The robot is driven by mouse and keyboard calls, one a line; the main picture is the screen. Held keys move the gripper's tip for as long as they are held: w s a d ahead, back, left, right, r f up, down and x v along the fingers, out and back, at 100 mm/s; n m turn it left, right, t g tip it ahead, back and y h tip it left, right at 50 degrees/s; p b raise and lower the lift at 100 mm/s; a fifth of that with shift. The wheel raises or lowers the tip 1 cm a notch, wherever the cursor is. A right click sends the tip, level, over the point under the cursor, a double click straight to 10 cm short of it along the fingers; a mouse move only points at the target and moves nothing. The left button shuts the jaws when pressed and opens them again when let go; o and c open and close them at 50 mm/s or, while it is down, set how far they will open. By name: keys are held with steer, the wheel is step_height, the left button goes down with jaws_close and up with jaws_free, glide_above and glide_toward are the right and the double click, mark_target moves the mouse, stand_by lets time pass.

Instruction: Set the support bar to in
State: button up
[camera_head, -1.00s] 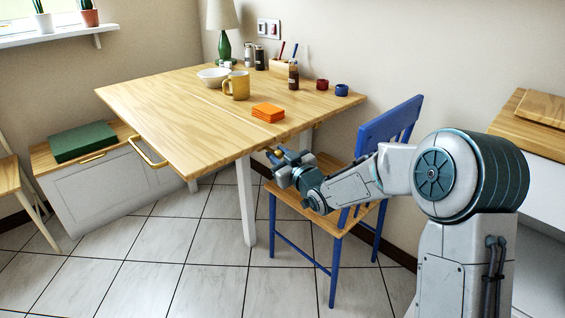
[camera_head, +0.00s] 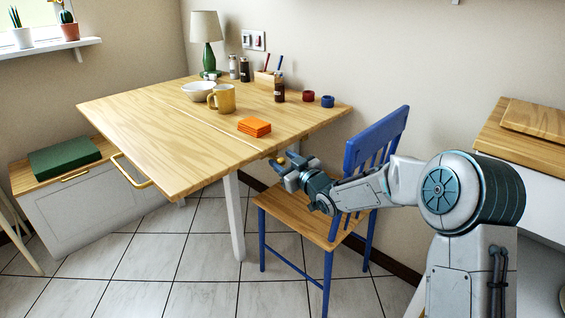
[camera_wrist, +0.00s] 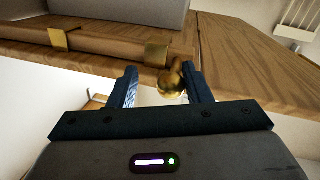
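The support bar cannot be told apart with certainty. In the wrist view a round brass knob (camera_wrist: 172,82) sits below a wooden edge, between my gripper's fingers and close to the right one. Contact is unclear. My gripper (camera_wrist: 160,76) is open, its two dark blue fingers well apart. In the head view my gripper (camera_head: 285,162) is beside the right edge of the wooden table (camera_head: 165,150), just below its top. A small brass spot (camera_head: 280,160) shows at its fingertips. The table's underside is hidden there.
A blue chair (camera_head: 310,215) with a wooden seat stands close under my forearm. Orange napkins (camera_head: 254,127), a yellow mug (camera_head: 222,98) and a white bowl (camera_head: 198,91) are on the table. Brass fittings (camera_wrist: 156,54) show on the wood.

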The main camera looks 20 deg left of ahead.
steer(key=shift+s+a, duration=0.15)
steer(key=shift+s, duration=0.05)
steer(key=p+v, duration=0.3)
steer(key=v, duration=1)
steer(key=shift+s+d, duration=0.15)
steer(key=shift+d, duration=0.15)
